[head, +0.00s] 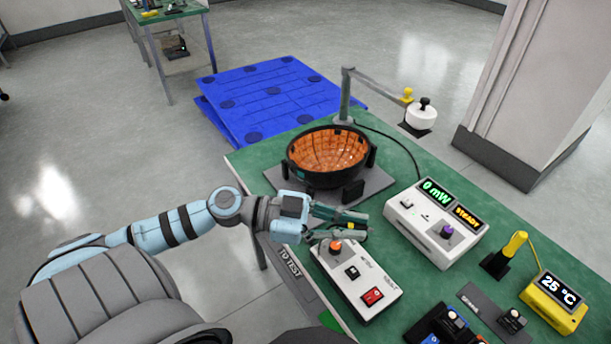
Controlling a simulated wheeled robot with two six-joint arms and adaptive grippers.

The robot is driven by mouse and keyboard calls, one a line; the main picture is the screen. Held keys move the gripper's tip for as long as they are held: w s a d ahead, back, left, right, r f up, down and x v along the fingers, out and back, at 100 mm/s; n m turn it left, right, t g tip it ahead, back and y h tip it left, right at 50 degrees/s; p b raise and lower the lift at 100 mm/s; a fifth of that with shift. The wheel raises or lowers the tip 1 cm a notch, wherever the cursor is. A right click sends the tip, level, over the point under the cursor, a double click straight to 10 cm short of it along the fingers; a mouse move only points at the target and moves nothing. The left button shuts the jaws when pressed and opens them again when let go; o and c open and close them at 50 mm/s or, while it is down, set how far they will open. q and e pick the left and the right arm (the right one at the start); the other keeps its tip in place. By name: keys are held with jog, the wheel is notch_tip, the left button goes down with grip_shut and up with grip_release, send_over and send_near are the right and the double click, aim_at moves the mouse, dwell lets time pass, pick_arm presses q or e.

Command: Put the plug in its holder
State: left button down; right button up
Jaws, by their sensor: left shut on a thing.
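My left gripper (362,225) reaches in from the left, above the white box (360,283) with an orange knob and a red switch. Its fingers are close together around a small thing, mostly hidden, with a bit of yellow showing; I take it for the plug (345,229), but cannot make out its shape. I cannot tell for certain which part is the plug's holder. A grey plate marked with a small label (470,296) lies at the front right, with a black knobbed piece (512,320) on it. My right gripper is not in view.
A black bowl (328,178) with an orange inside stands behind the gripper. A post arm (375,82) carries a white knobbed cylinder (421,117). A display box (435,222), a yellow-handled probe (516,242) in a black stand and a yellow thermometer (553,304) stand right. Green bench (260,160).

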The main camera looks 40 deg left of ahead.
pick_arm(q)
jog(key=w+a+f+m+g+y+p, duration=0.6)
jog(key=a+f+g+p, duration=0.1)
jog(key=g+p, duration=0.1)
jog(key=a+f+m+y, duration=0.1)
jog(key=a+f+y, duration=0.1)
jog(key=f, duration=0.1)
jog(key=s+a+f+m+y+p, duration=0.1)
jog(key=a+f+y, duration=0.1)
jog(key=f+y, duration=0.1)
jog(key=a+f+m+g+y, duration=0.1)
jog(key=a+f+m+y, duration=0.1)
jog(key=f+y, duration=0.1)
jog(key=shift+s+a+p, duration=0.2)
jog(key=shift+p, duration=0.1)
jog(key=shift+m+p, duration=0.3)
jog(key=shift+p, duration=0.05)
